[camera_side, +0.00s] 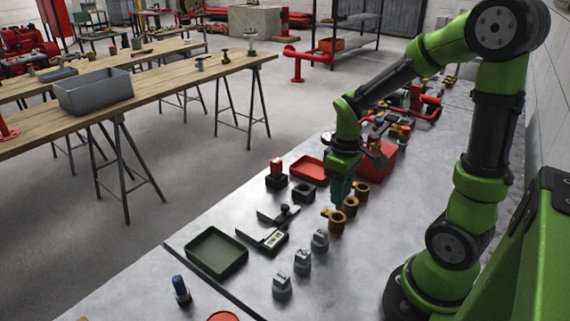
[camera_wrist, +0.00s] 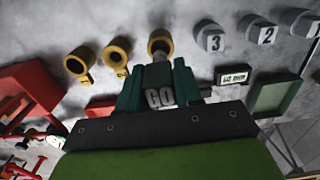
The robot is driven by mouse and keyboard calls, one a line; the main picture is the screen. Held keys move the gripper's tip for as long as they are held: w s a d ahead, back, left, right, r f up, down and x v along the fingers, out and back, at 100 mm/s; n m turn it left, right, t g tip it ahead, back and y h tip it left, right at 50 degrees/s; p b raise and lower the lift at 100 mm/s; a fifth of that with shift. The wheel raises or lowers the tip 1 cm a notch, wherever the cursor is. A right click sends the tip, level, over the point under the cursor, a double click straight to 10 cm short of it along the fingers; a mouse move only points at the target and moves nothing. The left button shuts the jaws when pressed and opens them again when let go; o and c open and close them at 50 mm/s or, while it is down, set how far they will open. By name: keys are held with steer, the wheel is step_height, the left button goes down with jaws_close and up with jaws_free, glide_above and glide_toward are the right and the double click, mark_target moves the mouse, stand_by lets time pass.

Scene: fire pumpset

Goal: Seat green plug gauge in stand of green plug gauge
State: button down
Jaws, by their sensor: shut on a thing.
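My gripper (camera_side: 341,192) points down above the bench, close over the row of brass rings. In the wrist view its teal jaws (camera_wrist: 158,88) are shut on the plug gauge (camera_wrist: 160,98), a grey piece marked "GO". The gauge's narrower grey end (camera_wrist: 156,74) points toward a brass ring (camera_wrist: 160,42); I cannot tell whether they touch. The gauge is mostly hidden by the jaws in the side view. A dark block (camera_side: 304,192), which looks like an empty stand, sits to the left of the gripper. Beside it a similar block holds a red gauge (camera_side: 277,167).
More brass rings (camera_side: 362,189) stand near the gripper. Red trays (camera_side: 310,168) stand behind.

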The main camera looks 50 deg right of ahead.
steer(key=w+d+r, duration=0.2)
steer(key=w+d, duration=0.1)
steer(key=w, duration=0.4)
steer(key=w+d+r, duration=0.2)
steer(key=w+d, duration=0.1)
steer(key=w, duration=0.4)
step_height(320, 180, down, 10)
steer(key=shift+f, duration=0.1)
steer(key=shift+f, duration=0.1)
steer(key=c, duration=0.8)
jaws_free()
steer(key=shift+o, duration=0.2)
step_height(320, 180, up, 12)
steer(key=s+a+r+m+t, duration=0.25)
steer(key=s+a+r, duration=0.35)
steer(key=a+r, duration=0.3)
steer(key=s+a+m+t+y, duration=0.1)
steer(key=s+a+t, duration=0.4)
steer(key=s+a, duration=0.5)
steer(key=shift+s+y, duration=0.25)
steer(key=shift+y, duration=0.25)
